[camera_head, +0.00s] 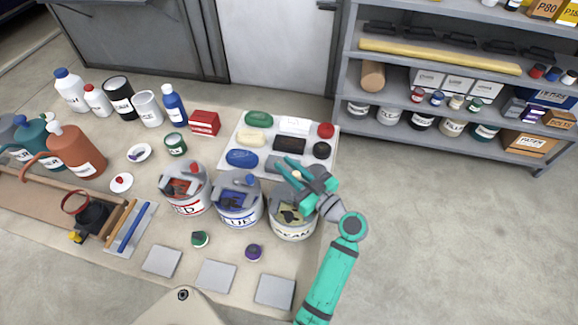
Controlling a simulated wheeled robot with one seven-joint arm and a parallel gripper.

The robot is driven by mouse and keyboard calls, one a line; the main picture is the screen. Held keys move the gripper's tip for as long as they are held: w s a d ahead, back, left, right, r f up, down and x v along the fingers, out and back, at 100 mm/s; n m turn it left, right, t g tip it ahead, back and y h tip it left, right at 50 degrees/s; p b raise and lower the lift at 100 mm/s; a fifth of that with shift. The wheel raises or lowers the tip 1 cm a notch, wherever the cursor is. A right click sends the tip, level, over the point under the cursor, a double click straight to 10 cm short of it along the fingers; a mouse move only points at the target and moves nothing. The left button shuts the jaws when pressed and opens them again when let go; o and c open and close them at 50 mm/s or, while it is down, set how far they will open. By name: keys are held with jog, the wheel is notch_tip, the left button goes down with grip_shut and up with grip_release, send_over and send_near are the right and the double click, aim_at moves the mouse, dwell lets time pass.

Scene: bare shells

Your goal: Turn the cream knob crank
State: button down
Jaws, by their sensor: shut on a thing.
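The cream pot (292,228) stands at the right end of a row of three labelled pots on the table. Its open top shows a pale interior with dark parts. The cream knob crank (296,175) shows as a small pale spot at my gripper. My gripper (298,176) is above the cream pot, shut on the knob. The teal fingers and wrist hide most of the crank. The blue pot (238,212) and the red pot (188,205), each with a knob of its own colour, stand to the left.
A white tray (232,138) with several coloured blocks lies behind the pots. Grey square tiles (216,275) and two small knobbed pieces lie in front. Bottles and cans fill the left side. A loaded shelf stands at the back right, with bare floor before it.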

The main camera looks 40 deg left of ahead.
jog(key=shift+s+a+n+g+h, duration=0.2)
jog(key=shift+s+n+g, duration=0.35)
jog(key=shift+n+g, duration=0.6)
jog(key=shift+s+a+n+g+h, duration=0.1)
jog(key=shift+s+n+g+h, duration=0.4)
jog(key=shift+g, duration=1.15)
jog(key=shift+s+a+n+g+h, duration=0.1)
jog(key=shift+s+n+g, duration=0.55)
jog(key=shift+n+g, duration=0.6)
jog(key=shift+g, duration=0.25)
jog(key=c, duration=1.6)
grip_release()
jog(key=shift+s, duration=0.1)
jog(key=shift+d, duration=0.1)
jog(key=v, duration=1)
jog(key=shift+d, duration=0.3)
